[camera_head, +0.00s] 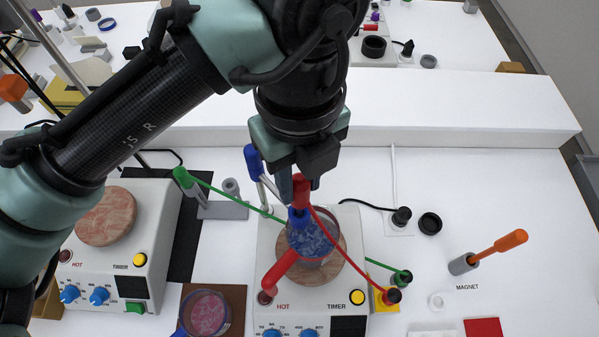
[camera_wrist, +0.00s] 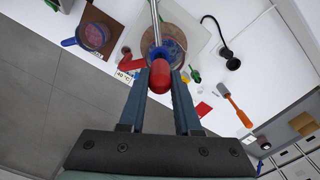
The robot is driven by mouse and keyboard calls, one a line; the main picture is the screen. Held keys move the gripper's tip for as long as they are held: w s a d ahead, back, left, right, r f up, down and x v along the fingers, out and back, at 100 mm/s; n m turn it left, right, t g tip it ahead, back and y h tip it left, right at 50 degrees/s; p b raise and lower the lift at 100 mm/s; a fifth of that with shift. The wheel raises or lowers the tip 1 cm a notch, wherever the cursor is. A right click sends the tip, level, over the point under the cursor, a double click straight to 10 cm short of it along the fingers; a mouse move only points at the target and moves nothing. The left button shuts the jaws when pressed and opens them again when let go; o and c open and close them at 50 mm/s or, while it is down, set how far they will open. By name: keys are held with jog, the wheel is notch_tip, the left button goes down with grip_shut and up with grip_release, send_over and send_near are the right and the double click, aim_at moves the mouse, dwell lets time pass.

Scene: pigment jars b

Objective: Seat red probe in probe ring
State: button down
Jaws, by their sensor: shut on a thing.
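The red probe (camera_head: 301,186) has a red handle, a metal rod and a red cable running to a socket at the right. My gripper (camera_head: 293,190) is shut on its handle, above the pot with the red handle (camera_head: 280,270) and blue contents. In the wrist view the red handle end (camera_wrist: 160,75) sits between my fingertips (camera_wrist: 160,82), and the rod points away toward the pot. A blue piece, seemingly the probe ring (camera_head: 298,217), is at the pot's far rim just below the handle. In the wrist view the rod meets this blue piece (camera_wrist: 158,54); I cannot tell whether it is through it.
The pot stands on the right hotplate (camera_head: 270,308).

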jog(key=shift+f+b, duration=1.3)
jog(key=shift+f, duration=0.45)
jog(key=c, duration=0.5)
grip_release()
jog(key=shift+r, duration=0.15)
notch_tip(320, 180, up, 13)
jog(key=shift+f+b, duration=0.1)
jog(key=shift+b, duration=0.25)
